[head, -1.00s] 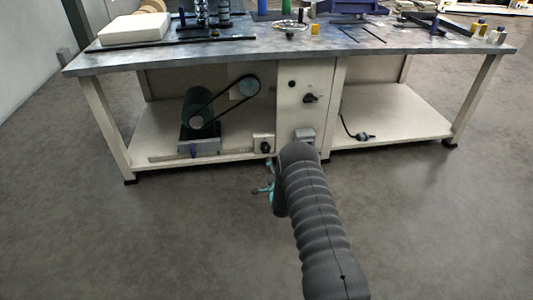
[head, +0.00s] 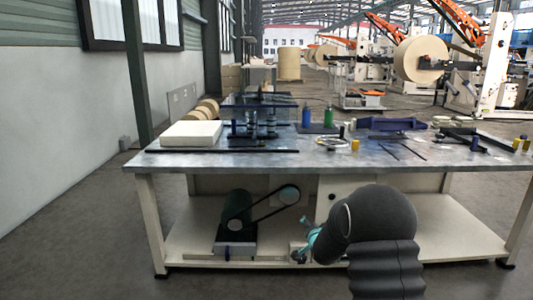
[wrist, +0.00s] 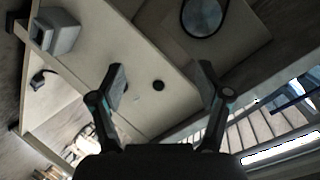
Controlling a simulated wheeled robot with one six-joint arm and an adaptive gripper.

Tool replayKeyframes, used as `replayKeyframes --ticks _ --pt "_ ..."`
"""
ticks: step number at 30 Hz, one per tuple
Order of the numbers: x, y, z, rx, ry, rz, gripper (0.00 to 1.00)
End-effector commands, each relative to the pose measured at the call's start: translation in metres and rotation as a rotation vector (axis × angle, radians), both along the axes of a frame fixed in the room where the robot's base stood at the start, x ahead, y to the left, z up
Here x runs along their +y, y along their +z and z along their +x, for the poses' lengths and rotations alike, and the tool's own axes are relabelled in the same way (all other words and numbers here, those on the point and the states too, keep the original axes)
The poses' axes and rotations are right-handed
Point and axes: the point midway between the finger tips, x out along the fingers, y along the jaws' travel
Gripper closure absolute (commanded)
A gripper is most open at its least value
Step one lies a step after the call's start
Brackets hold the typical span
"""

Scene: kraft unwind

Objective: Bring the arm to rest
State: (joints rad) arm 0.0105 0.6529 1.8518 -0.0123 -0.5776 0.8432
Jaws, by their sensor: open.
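My gripper (wrist: 164,95) is open in the wrist view, with its two dark fingers apart and nothing between them. The cream side panel of the workbench fills the space beyond the fingers. In the head view my gripper (head: 305,243) shows as a small teal and dark shape at the left of my grey arm, in front of the bench's lower part. Most of it is hidden by the arm's rounded end. I cannot tell its distance from the bench.
The grey-topped workbench (head: 290,160) stands ahead, bearing a white block (head: 191,134), bottles and tools. A motor (head: 237,210) with a belt sits on its lower shelf (head: 190,240). Large paper rolls (head: 420,59) stand behind. Floor at the left (head: 80,220) is clear.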

Motion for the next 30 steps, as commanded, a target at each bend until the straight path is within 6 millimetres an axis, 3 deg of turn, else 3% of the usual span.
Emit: replayKeyframes --ticks 1,3,8,15,24,30 --pt "0.000 0.025 -0.010 0.016 0.009 -0.024 0.24" --pt "0.001 0.049 -0.025 0.050 0.024 -0.061 0.24" --pt "0.001 0.097 -0.065 0.127 0.063 -0.143 0.24" --pt "0.002 0.158 -0.139 0.243 0.134 -0.260 0.24" --pt "0.003 0.213 -0.249 0.383 0.240 -0.390 0.24" --pt "0.004 0.234 -0.329 0.475 0.325 -0.474 0.24"
